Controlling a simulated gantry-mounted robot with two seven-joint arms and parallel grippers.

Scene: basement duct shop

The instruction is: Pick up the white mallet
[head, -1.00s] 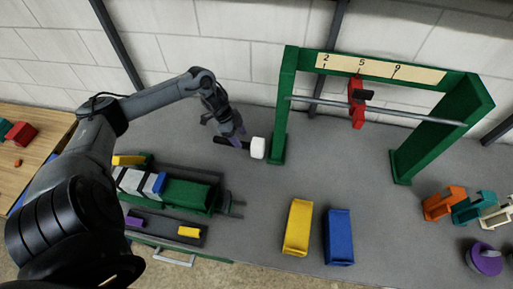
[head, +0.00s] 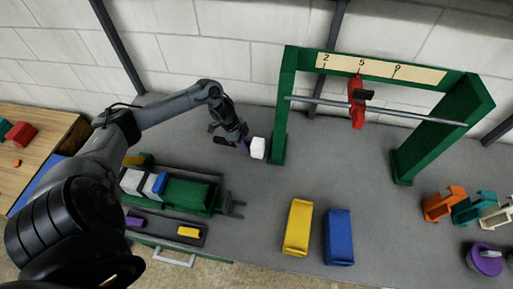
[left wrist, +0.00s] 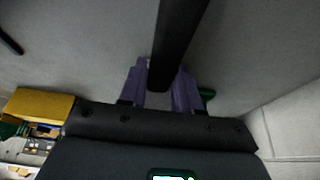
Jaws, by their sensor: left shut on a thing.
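The white mallet lies on the grey bench by the left foot of the green frame, with its white head (head: 258,148) at the right and its dark handle (head: 221,141) pointing left. My left gripper (head: 242,147) is at the handle, close to the head. In the left wrist view the black handle (left wrist: 178,40) runs between the purple fingers of my left gripper (left wrist: 160,85), which is shut on it. The fingers hide part of the handle. My right gripper is not in view.
The green frame (head: 280,115) with a rod and red slider (head: 357,102) stands just right of the mallet. A green tray of blocks (head: 190,195) is below my left arm.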

